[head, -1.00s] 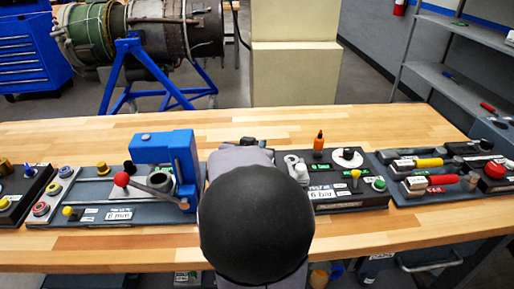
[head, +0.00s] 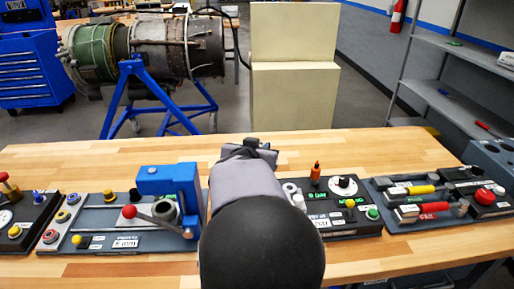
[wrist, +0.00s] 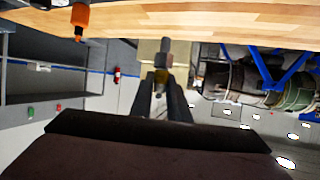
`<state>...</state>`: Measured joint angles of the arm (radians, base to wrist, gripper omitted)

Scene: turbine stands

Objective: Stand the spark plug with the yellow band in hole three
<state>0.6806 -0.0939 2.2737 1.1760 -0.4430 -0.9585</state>
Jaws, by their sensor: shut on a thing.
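In the wrist view my gripper (wrist: 161,98) is shut on a small grey part with a yellow patch, seemingly the spark plug with the yellow band (wrist: 165,55). The plug sticks out past the fingertips, toward the top of that picture. In the head view my gripper (head: 262,147) is beyond my dark arm, and its fingers and the plug cannot be made out there. I cannot make out hole three; my arm covers part of the stands in the middle.
A stand with a blue block (head: 168,185) and red-knobbed lever is left of my arm. A panel (head: 345,228) with an orange-topped item (head: 315,172) is to the right. Yellow and red handled tools lie farther right. The wooden bench (head: 90,158) behind them is clear.

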